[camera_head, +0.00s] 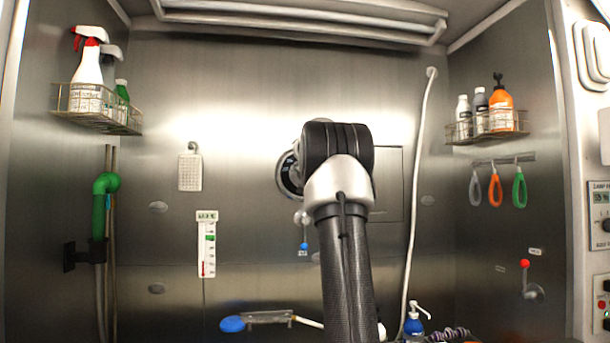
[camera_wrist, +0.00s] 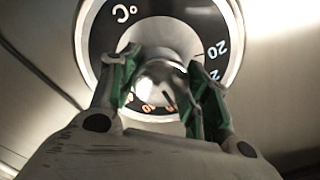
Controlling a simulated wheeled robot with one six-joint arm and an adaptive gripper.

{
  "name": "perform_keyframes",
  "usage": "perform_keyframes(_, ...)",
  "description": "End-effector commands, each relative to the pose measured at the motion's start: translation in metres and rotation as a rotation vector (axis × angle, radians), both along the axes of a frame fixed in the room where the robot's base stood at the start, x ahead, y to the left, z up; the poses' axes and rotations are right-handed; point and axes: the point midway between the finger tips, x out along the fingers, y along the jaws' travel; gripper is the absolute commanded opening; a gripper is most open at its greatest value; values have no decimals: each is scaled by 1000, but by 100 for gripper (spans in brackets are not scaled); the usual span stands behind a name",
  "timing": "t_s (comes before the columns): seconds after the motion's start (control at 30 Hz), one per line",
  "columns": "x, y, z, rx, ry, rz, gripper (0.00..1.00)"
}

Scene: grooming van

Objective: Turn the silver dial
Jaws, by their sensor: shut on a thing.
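The silver dial (camera_wrist: 162,85) is a shiny rounded knob at the middle of a black temperature ring (camera_wrist: 185,8) marked °C, with numbers around it, in the wrist view. My gripper (camera_wrist: 163,92) is shut on the dial, with one green-padded finger on each side of it. A dark pointer line shows on the knob's lower right. In the head view, only the left part of the ring (camera_head: 287,176) shows on the back wall. My arm hides the dial and my gripper there.
A wall thermometer (camera_head: 206,245) hangs left of the arm. A small blue-tipped lever (camera_head: 303,243) sits just below the ring. A white hose (camera_head: 419,190) runs down the wall on the right. Wire baskets with bottles hang on both side walls.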

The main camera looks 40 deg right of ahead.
Motion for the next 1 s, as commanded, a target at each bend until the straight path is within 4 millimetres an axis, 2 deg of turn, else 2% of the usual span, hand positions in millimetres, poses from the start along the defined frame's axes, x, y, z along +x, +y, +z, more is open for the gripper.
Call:
perform_keyframes(0.6,0,0,-3,462,-280,0,23)
perform_keyframes(1.0,0,-1,-3,609,-369,-1,23)
